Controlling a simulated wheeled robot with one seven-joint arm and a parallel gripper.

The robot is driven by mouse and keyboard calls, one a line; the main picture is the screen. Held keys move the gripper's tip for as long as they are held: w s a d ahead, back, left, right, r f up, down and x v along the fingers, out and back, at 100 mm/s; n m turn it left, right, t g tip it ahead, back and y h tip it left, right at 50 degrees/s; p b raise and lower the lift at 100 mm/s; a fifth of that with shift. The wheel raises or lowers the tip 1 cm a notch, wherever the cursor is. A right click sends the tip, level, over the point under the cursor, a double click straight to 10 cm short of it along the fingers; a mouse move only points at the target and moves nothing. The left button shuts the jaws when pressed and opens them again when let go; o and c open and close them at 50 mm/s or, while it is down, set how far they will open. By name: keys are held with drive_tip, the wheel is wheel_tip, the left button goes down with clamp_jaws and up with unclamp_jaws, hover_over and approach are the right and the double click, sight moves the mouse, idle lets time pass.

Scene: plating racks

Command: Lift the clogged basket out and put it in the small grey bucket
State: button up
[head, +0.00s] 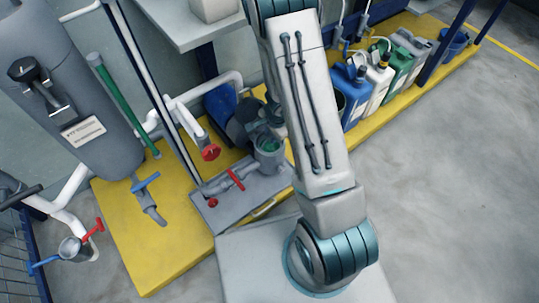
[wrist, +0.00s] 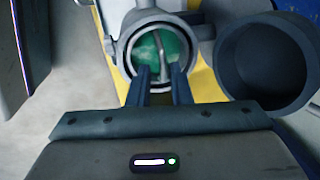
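The clogged basket (wrist: 174,48), green inside with a thin grey bar handle across it, sits in the round grey strainer housing (wrist: 122,53) in the wrist view. The open housing (head: 268,158) also shows in the head view, just left of my arm, with green inside. My gripper (wrist: 162,72) is open, its two fingers apart at the near side of the basket, with the handle lying between their lines. Whether they touch it I cannot tell. A round, hollow dark grey container (wrist: 236,68), apparently the small grey bucket, stands right of the housing. My arm hides the gripper in the head view.
Red-handled valves (head: 235,180) and piping adjoin the housing on a grey plate. A yellow platform (head: 140,235) lies beneath. A blue canister (head: 352,97) and other canisters stand at the upper right. Open grey floor (head: 450,180) lies to the right.

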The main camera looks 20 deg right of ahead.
drive_tip(key=f+b, duration=0.1)
drive_tip(key=f, duration=0.1)
drive_tip(key=w+f+b, duration=0.1)
drive_tip(key=f+b, duration=0.1)
drive_tip(key=f, duration=0.1)
drive_tip(key=shift+w+a+f, duration=0.2)
drive_tip(key=shift+w+f, duration=0.05)
drive_tip(key=shift+f, duration=0.1)
clamp_jaws()
